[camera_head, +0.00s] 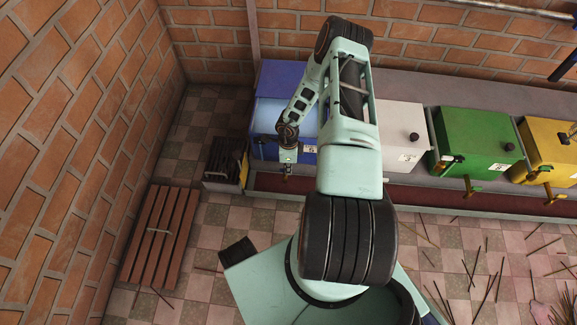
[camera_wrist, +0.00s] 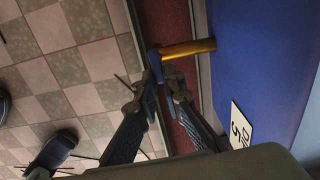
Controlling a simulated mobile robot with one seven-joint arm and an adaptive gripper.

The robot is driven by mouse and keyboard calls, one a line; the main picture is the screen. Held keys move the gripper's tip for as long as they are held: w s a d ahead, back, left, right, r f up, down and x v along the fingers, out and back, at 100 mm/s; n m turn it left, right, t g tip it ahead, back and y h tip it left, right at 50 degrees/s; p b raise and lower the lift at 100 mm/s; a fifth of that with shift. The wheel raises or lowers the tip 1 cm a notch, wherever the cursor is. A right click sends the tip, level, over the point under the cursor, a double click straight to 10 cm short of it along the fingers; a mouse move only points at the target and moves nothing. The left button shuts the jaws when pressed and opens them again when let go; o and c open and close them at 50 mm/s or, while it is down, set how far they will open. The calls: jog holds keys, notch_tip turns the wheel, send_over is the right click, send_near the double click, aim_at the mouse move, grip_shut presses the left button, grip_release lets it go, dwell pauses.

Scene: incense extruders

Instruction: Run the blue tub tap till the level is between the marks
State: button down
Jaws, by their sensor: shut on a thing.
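The blue tub (camera_head: 278,77) stands against the brick wall, behind my arm; its right part is hidden. Its side (camera_wrist: 262,55) fills the right of the wrist view, with a white number card (camera_wrist: 240,126). Its tap has a brass spout (camera_wrist: 190,48) and a blue handle (camera_wrist: 155,62). My gripper (camera_wrist: 164,84) is shut on the blue handle, with a fingertip on either side; in the head view my gripper (camera_head: 287,172) is at the tub's front. I cannot make out the level marks or the liquid level.
White (camera_head: 401,125), green (camera_head: 473,140) and yellow (camera_head: 550,150) tubs stand in a row to the right. A dark crate (camera_head: 226,160) is left of the blue tub, near a slatted wooden rack (camera_head: 160,235). Thin sticks are scattered on the tiled floor at the right.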

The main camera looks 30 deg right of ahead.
jog(key=shift+m, duration=0.4)
jog(key=c, duration=2)
grip_release()
jog(key=shift+c, duration=0.2)
notch_tip(320, 180, up, 12)
